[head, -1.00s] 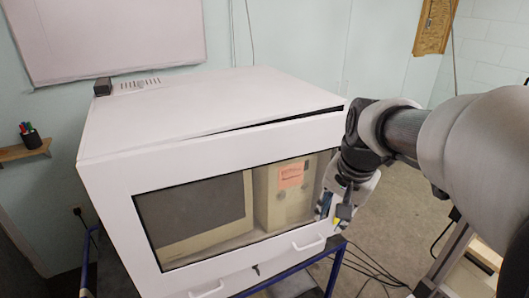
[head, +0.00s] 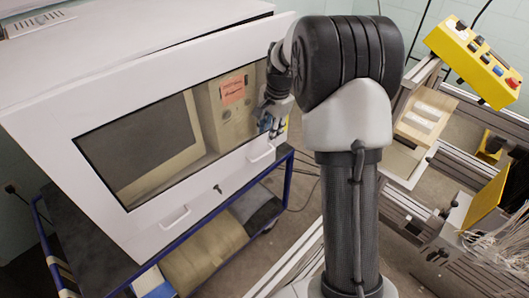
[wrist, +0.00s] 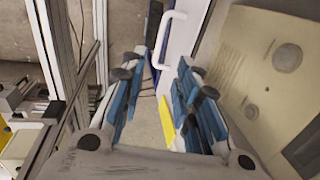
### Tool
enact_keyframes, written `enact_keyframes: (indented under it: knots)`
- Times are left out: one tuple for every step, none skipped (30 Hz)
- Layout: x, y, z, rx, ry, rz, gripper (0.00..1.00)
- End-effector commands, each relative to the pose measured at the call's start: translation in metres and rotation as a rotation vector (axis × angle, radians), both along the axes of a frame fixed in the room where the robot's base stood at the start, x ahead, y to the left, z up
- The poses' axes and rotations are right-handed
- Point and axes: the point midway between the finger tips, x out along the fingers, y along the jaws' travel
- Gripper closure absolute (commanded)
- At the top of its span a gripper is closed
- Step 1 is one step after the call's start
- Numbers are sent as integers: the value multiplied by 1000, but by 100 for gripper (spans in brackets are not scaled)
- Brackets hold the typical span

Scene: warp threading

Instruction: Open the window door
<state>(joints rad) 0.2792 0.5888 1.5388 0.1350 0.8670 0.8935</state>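The window door (head: 45,140) is the white front frame of a cabinet, with a dark glass pane (head: 145,150). White bar handles sit low on it, one on the right (head: 262,154) and one on the left (head: 175,217). My gripper (head: 272,122) is at the door's right side, just above the right handle. In the wrist view, my gripper (wrist: 158,105) has its blue fingers spread apart with nothing clearly held between them. A white handle (wrist: 166,38) and the door's white edge show beyond the fingers. Contact with the door cannot be told.
A beige machine with a pink note (head: 232,90) shows through the glass. The cabinet stands on a blue-framed cart (head: 288,185). A metal frame with a yellow button box (head: 475,60) stands at the right. Floor shows between cart and frame.

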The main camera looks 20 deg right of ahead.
Motion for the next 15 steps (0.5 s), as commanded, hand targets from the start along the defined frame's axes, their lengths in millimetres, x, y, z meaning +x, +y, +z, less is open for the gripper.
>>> enact_keyframes:
  knots:
    - [1,1,-16,1,5,2,71]
    - [3,2,-22,1,3,1,71]
    - [4,2,-31,1,3,1,71]
    - [5,3,-37,1,5,2,71]
    - [6,3,-44,1,3,1,71]
    - [8,4,-52,1,3,1,71]
    - [9,4,-59,1,5,2,71]
    - [10,4,-65,1,3,1,71]
    - [12,5,-73,1,2,1,71]
    - [12,5,-78,1,3,1,71]
    - [13,5,-83,1,3,1,71]
    - [15,5,-90,0,2,1,71]
    - [15,6,-94,0,2,1,71]
    - [16,6,-98,0,2,1,71]
    - [17,6,-102,0,2,1,71]
